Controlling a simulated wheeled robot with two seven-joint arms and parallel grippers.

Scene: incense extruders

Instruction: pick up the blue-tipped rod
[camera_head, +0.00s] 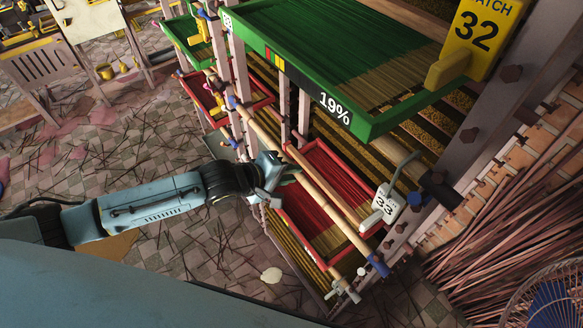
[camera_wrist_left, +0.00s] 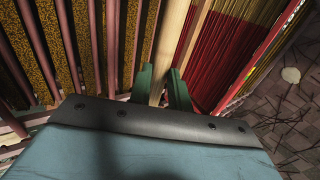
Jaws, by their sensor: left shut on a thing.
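The blue-tipped rod (camera_head: 318,189) is a long, pale wooden pole with blue ends. In the head view it runs at a slant across the front of the rack, over a red tray. My left gripper (camera_head: 286,172) is at the rod, up from its middle. In the left wrist view, its green fingers (camera_wrist_left: 161,88) are shut on the rod (camera_wrist_left: 172,45), one on each side. The rod's blue ends do not show in the wrist view. My right gripper is not in view.
The red tray (camera_head: 288,213) holds red incense sticks. A green tray (camera_head: 365,130) marked 19% is above, with a yellow sign (camera_head: 483,25) reading 32. A white tag (camera_head: 384,204) reads 33. A second pale pole (camera_head: 317,262) lies below. Sticks litter the tiled floor.

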